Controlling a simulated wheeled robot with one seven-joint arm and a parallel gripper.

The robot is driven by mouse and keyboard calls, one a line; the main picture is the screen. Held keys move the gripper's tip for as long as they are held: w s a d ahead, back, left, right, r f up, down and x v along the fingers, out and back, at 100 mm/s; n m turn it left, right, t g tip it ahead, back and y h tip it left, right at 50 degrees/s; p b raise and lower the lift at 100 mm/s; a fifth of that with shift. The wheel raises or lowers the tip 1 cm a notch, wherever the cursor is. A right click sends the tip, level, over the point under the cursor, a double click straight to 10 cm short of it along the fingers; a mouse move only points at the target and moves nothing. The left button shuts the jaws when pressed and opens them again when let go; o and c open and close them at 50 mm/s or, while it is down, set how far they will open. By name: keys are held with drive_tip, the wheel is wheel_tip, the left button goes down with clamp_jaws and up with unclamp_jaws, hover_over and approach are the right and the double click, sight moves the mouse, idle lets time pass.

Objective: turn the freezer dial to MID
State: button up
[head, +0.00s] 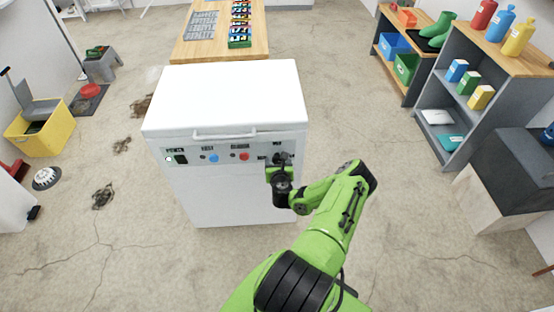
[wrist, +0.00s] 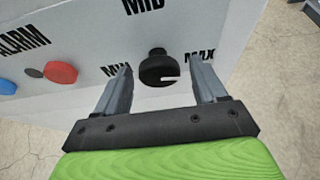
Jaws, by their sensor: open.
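The freezer (head: 222,95) is a white chest with a closed lid and a front control panel. Its dial (wrist: 158,68) is a black knob in the wrist view, with MIN printed at its left, MID above and MAX at its right. A white pointer mark on the knob points right, toward MAX. My gripper (wrist: 160,64) is open, with one finger on each side of the dial. Gaps show between the fingers and the knob, so I see no grip. In the head view my gripper (head: 281,160) is at the panel's right end and mostly hides the dial.
A red button (wrist: 60,73) and a blue button (wrist: 7,86) are left of the dial. A wooden table (head: 220,30) stands behind the freezer. Shelves (head: 480,60) stand at the right. A yellow bin (head: 45,135) is at the left. The floor around the freezer is mostly clear.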

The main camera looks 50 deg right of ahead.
drive_tip(key=shift+s+a+r, duration=0.1)
drive_tip(key=shift+a+r, duration=0.05)
drive_tip(key=shift+c, duration=0.2)
drive_tip(key=c, duration=1)
drive_tip(key=n+g+h+p, duration=0.1)
drive_tip(key=n, duration=0.1)
drive_tip(key=shift+n, duration=0.3)
drive_tip(key=n+g+h+p, duration=0.1)
drive_tip(key=n+h, duration=0.1)
drive_tip(key=n, duration=0.2)
drive_tip(key=shift+w, duration=0.2)
drive_tip(key=n+h, duration=0.1)
drive_tip(key=n, duration=0.1)
drive_tip(key=n+g+h+b, duration=0.1)
drive_tip(key=n, duration=0.1)
drive_tip(key=shift+f+h, duration=0.3)
drive_tip(key=shift+a+n+h+b, duration=0.1)
drive_tip(key=shift+n+h+b, duration=0.7)
drive_tip(key=shift+n, duration=1.5)
